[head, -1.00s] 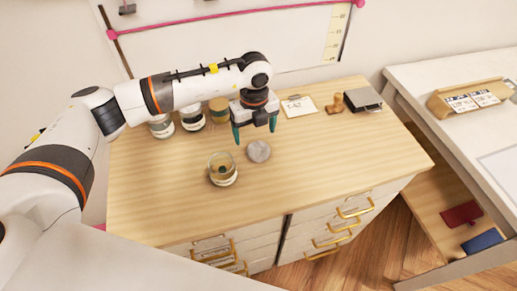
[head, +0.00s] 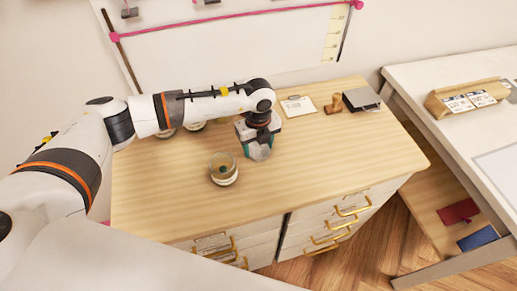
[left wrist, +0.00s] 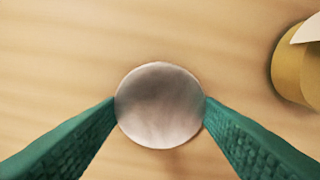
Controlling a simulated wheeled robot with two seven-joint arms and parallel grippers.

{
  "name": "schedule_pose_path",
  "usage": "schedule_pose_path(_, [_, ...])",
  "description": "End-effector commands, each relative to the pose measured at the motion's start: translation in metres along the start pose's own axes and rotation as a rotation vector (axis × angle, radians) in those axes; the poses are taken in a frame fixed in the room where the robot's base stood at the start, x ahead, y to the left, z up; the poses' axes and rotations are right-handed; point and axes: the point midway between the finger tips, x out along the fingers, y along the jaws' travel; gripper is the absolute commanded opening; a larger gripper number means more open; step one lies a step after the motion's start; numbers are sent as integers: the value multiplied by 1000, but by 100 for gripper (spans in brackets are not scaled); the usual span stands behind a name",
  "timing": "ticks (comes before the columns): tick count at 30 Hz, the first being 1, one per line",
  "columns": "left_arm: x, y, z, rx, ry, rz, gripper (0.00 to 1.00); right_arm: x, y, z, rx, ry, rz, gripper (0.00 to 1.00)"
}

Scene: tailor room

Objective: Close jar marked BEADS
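A round grey lid (head: 260,152) lies on the wooden top of the drawer cabinet. In the left wrist view it is a plain disc (left wrist: 160,104) between my green fingertips. My left gripper (head: 257,150) points down over it. The fingertips (left wrist: 160,100) meet the lid's two opposite edges, with no clear gap. An open glass jar (head: 223,170) with something brown and dark green inside stands upright just left of the lid. Its label is not readable. My right gripper is not in view.
Other jars (head: 195,126) stand behind my left arm, mostly hidden. A clipboard (head: 298,106), a wooden stamp-like piece (head: 334,104) and a dark box (head: 362,99) stand at the back right. The cabinet's front and right top are clear.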

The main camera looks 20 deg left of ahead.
Motion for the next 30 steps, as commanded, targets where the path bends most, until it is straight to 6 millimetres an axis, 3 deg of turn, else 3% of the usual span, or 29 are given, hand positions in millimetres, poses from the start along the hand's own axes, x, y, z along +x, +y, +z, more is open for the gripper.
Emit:
schedule_pose_path(1, [0, 0, 0, 0, 0, 1, 47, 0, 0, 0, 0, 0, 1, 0])
schedule_pose_path(3, [0, 0, 0, 0, 0, 0, 37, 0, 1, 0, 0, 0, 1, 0])
schedule_pose_path(15, [-6, 1, -1, 0, 2, 3, 37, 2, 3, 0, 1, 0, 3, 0])
schedule_pose_path(30, [-91, 0, -1, -1, 2, 2, 37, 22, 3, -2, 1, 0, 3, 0])
